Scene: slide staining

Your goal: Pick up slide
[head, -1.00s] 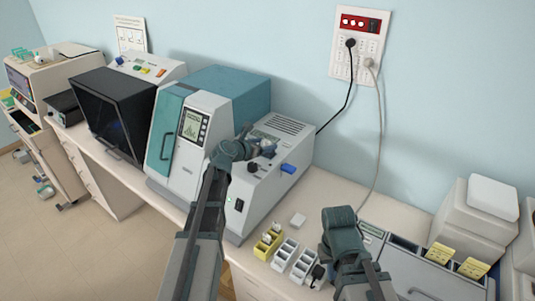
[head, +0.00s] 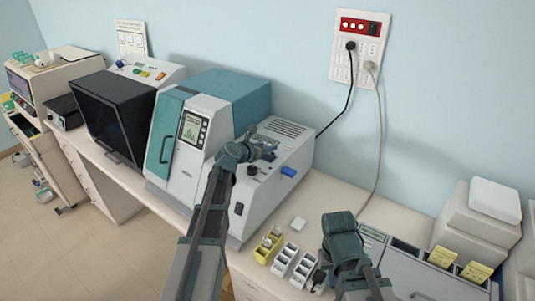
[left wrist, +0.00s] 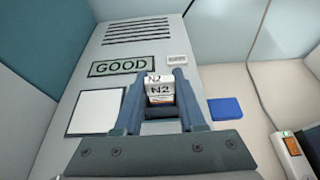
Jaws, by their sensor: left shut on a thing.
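My left gripper (head: 268,152) is over the top of the white and grey machine (head: 262,190). In the left wrist view, my left gripper (left wrist: 158,92) is shut on a small white slide (left wrist: 160,94) marked N2. The slide's lower end is hidden by the gripper. In the head view it is too small to make out. My right gripper (head: 319,277) is low at the front right, beside the white racks (head: 285,258); its jaws are too small and dark to read.
A yellow rack (head: 268,247) stands beside the white racks. A grey bath unit (head: 430,275) is at the right.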

